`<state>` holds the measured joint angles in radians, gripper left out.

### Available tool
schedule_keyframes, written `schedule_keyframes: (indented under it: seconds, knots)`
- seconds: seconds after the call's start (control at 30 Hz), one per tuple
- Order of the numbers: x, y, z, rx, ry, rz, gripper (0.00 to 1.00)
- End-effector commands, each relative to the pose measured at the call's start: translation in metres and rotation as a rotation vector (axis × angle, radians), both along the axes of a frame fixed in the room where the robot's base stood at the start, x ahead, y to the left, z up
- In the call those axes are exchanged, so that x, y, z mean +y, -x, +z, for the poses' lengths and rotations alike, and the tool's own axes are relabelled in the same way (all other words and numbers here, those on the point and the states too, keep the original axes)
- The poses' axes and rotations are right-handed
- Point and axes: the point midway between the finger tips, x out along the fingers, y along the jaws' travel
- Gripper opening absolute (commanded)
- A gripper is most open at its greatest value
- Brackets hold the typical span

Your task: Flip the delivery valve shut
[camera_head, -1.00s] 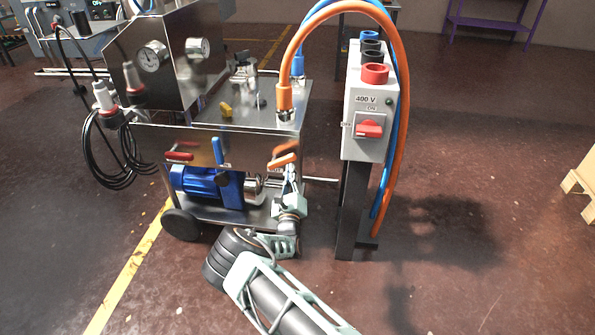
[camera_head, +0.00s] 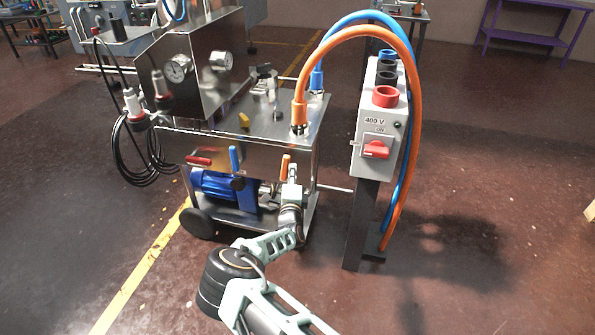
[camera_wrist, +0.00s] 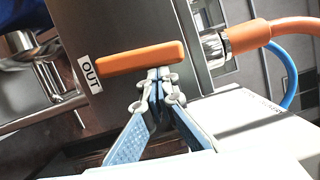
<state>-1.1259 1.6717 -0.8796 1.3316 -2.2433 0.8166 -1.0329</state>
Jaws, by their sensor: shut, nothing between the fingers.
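The orange lever (camera_head: 285,166) on the front of the steel cart (camera_head: 262,153) stands upright. In the wrist view the orange lever (camera_wrist: 140,62) spans the middle of the picture, with an OUT label (camera_wrist: 90,74) at its left end. My gripper (camera_head: 292,180) is at the lever's right side in the head view. In the wrist view my gripper (camera_wrist: 161,76) is shut, with its fingertips against or very near the lever's long lower edge. Nothing is between the fingers. The lever's pivot is not clearly visible.
A red lever (camera_head: 199,161) and a blue lever (camera_head: 234,160) sit left on the same panel. A 400 V switch post (camera_head: 377,150) stands right of the cart. Orange (camera_head: 417,110) and blue hoses arch between them. Floor is free right of the post.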

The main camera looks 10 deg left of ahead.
Motion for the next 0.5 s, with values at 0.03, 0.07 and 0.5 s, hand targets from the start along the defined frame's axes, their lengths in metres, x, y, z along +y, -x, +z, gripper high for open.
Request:
schedule_keyframes:
  seconds: [0.03, 0.07, 0.5]
  knots:
    - [0.004, 0.0004, 0.0031, 0.0, 0.01, 0.004, 0.0]
    - [0.0048, 0.0004, 0.0033, 0.0, 0.008, 0.004, 0.0]
    - [0.0103, 0.0, 0.0056, -0.001, 0.003, 0.004, 0.0]
